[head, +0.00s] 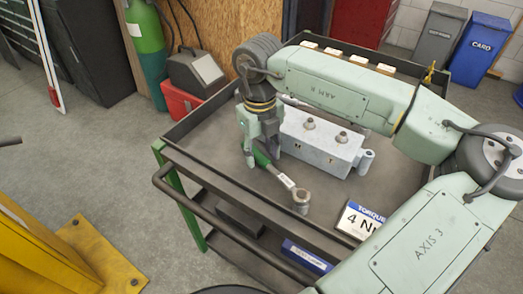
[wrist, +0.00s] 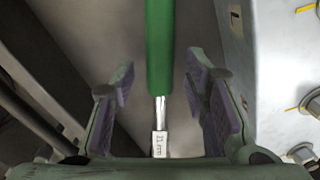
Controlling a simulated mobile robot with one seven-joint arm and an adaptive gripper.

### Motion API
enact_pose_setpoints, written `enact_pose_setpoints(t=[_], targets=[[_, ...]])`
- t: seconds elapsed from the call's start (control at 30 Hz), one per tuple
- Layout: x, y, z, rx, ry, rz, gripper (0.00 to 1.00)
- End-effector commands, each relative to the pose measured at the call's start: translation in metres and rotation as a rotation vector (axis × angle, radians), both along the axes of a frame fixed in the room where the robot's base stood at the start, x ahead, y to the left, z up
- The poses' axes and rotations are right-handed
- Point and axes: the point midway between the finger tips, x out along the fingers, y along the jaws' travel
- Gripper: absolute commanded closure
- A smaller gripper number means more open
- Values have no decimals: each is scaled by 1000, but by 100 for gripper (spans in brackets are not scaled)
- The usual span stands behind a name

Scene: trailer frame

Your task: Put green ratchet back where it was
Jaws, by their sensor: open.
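The green ratchet (head: 287,182) lies on the top tray of a dark cart (head: 225,165). Its green handle points up-left and its round metal head is toward the lower right. My gripper (head: 262,150) is over the handle end, pointing down. In the wrist view the green handle (wrist: 160,45) and a metal shaft with a small label run between the two spread fingers of my gripper (wrist: 160,88). There is a gap on both sides of the ratchet. The far end of the handle is partly hidden by my gripper in the head view.
A grey metal block (head: 320,143) with round studs stands close to the right of the ratchet. A white and blue torque card (head: 360,220) lies at the tray's right front. A raised rim and push handle (head: 215,215) border the tray. Bare tray lies around the ratchet's head.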

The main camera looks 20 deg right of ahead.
Motion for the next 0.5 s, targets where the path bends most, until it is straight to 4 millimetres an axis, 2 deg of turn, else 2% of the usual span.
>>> enact_pose_setpoints(t=[0.23,0.5], targets=[[1,-1,11,-3,-2,-1,59],[1,1,68,-3,-3,-1,59]])
